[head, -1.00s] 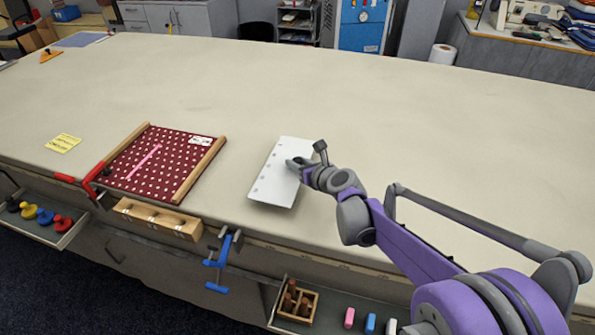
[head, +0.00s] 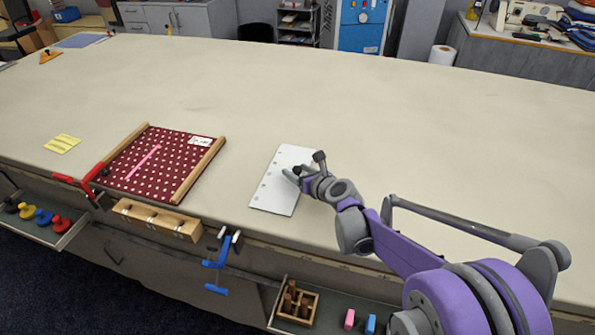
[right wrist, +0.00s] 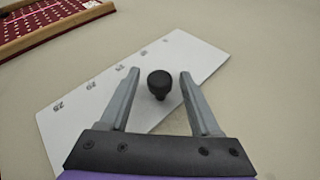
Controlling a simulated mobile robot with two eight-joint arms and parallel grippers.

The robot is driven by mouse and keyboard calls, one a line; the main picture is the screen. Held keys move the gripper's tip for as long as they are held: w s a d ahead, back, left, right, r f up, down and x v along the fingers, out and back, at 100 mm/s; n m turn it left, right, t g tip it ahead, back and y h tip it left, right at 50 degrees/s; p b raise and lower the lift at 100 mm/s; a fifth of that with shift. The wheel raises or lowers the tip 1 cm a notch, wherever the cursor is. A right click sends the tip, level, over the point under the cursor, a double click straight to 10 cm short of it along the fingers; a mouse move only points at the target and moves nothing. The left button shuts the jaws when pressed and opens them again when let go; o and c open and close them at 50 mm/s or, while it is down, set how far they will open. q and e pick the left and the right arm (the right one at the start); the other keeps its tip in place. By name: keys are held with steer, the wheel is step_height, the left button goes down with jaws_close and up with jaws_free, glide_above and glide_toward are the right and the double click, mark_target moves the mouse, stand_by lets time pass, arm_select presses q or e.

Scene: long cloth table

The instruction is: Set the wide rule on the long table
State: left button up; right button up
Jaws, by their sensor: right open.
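The wide rule is a white plate (head: 274,192) with a row of marks along one long edge. It lies flat on the long table (head: 420,130), right of the maroon board. In the right wrist view the rule (right wrist: 75,112) shows numbers along its edge and a black knob (right wrist: 159,84) standing on it. My right gripper (head: 296,173) is low over the rule. In the right wrist view its open fingers (right wrist: 159,74) stand either side of the knob, with a gap on both sides. My left gripper is not in view.
A maroon dotted board (head: 175,165) with wooden side bars lies to the left, near a red clamp (head: 90,176). A wooden block (head: 155,219) and a blue clamp (head: 221,250) are at the front edge. A yellow note (head: 62,144) lies far left. The table behind the rule is clear.

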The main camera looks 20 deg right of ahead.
steer(key=shift+r, duration=0.2)
steer(key=p+v, duration=0.1)
steer(key=v, duration=1.1)
steer(key=s+a+n, duration=0.1)
steer(key=n, duration=0.1)
steer(key=s+a+n+g+p, duration=0.1)
steer(key=s+n, duration=0.1)
steer(key=n, duration=0.1)
steer(key=s+a+n, duration=0.1)
steer(key=a+n, duration=0.1)
steer(key=shift+s+g+y+p, duration=0.25)
steer(key=shift+g+y+p, duration=0.05)
steer(key=shift+g+y, duration=0.1)
steer(key=s+f+n+g+h+p, duration=0.1)
steer(key=s+n+g+h+p, duration=0.1)
steer(key=s+n, duration=0.7)
steer(key=s+a+f+n+g+h+p, duration=0.1)
steer(key=s+f+n+g+p, duration=0.1)
steer(key=s+n, duration=0.8)
steer(key=n+g, duration=0.1)
steer(key=n, duration=0.6)
steer(key=shift+a+n+g+h+p, duration=0.25)
steer(key=shift+n+g+h+p, duration=0.05)
steer(key=shift+g+h+p, duration=0.1)
